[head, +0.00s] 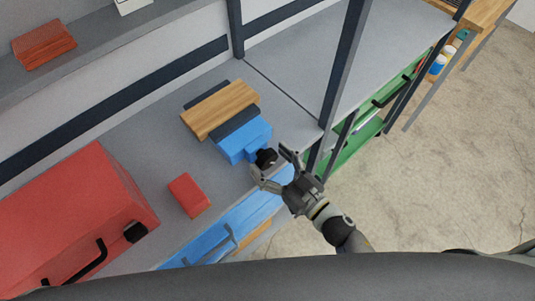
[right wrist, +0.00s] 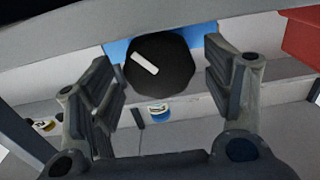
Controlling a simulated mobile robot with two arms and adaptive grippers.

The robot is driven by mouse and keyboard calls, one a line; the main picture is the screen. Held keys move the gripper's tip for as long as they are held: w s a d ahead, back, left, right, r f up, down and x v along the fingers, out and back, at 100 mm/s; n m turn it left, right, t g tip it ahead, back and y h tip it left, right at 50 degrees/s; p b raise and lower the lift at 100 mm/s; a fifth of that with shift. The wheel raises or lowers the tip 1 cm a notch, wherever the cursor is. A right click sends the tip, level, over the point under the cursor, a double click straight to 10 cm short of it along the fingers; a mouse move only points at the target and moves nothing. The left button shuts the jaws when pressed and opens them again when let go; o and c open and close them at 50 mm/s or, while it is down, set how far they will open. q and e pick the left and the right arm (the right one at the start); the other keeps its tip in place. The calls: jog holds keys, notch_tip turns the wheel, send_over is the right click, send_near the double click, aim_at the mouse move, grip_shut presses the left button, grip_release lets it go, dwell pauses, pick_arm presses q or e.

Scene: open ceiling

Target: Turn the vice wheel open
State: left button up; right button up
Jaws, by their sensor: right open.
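The blue vice (head: 243,140) sits on the grey workbench, with a wooden block (head: 220,108) between its dark jaws. Its black wheel (head: 266,158) faces the bench's front edge. In the right wrist view the wheel (right wrist: 160,66) is a dark knob with a white mark slanting down to the right, in front of the blue vice body (right wrist: 117,50). My right gripper (head: 272,168) is open at the wheel. In the right wrist view its fingers (right wrist: 163,88) stand on either side of the wheel, with gaps visible on both sides. My left gripper is not in view.
A red block (head: 189,195) and a large red toolbox (head: 75,225) lie left of the vice on the bench. A blue drawer front (head: 232,225) with a handle is below the edge. A dark upright post (head: 342,70) stands right of the vice. Open floor lies further right.

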jog(key=shift+w+a, duration=0.45)
jog(key=shift+w, duration=0.15)
jog(key=shift+c, duration=0.5)
jog(key=c, duration=0.9)
jog(key=shift+n, duration=1.4)
jog(key=o, duration=1)
jog(key=v, duration=1.2)
